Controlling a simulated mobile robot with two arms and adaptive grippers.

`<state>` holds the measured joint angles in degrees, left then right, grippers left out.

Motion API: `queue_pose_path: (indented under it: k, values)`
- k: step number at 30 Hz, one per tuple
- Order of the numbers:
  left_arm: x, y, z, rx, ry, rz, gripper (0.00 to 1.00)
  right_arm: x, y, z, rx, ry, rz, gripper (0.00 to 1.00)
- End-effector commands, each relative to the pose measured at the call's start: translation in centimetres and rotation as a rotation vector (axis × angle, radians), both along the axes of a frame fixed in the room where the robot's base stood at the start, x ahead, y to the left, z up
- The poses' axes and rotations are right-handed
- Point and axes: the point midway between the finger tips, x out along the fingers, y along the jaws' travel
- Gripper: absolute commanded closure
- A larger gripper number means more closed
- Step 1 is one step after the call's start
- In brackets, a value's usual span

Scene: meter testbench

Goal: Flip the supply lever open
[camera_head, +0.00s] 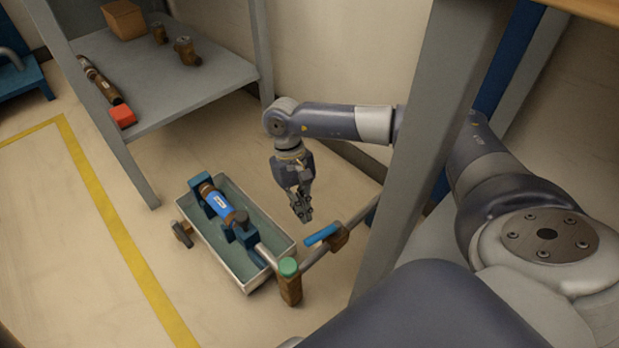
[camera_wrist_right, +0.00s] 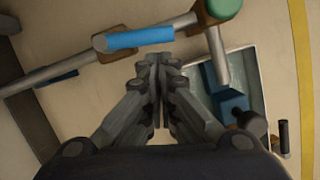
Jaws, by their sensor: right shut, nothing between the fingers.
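The blue supply lever (camera_head: 320,235) sits on a brown valve body (camera_head: 338,238) on the grey pipe and points to the left, roughly along the pipe. In the right wrist view the lever (camera_wrist_right: 140,38) lies just beyond my fingertips. My right gripper (camera_head: 302,212) is shut and empty, pointing down beside the lever, apart from it in the picture. Its fingers show in the right wrist view (camera_wrist_right: 158,65). A blue and brown meter (camera_head: 222,204) is clamped in blue holders over the grey tray (camera_head: 270,278). My left gripper is not in view.
A green-capped brown fitting (camera_head: 289,285) stands at the pipe corner by the tray. A second valve with a dark handle (camera_head: 182,234) is left of the tray. A grey shelf (camera_head: 165,75) holds a meter with a red part and several small items. Grey and blue posts (camera_head: 425,140) stand close to my right arm.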

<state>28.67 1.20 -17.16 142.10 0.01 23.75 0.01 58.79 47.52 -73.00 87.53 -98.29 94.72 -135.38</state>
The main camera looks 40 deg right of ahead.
Motion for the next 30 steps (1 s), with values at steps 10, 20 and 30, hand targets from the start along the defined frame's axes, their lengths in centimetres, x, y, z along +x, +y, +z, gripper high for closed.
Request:
queue_pose_path:
  k: [10,20,30]
  values:
    - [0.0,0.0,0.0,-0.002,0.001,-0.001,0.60,2.0,-0.2,6.3,0.000,-0.002,-0.001,1.00]
    - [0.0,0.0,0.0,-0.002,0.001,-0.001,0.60,2.3,-0.3,7.5,0.000,0.001,-0.001,1.00]
    - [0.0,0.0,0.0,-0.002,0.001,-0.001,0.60,2.3,-0.3,7.5,0.000,0.000,0.000,1.00]
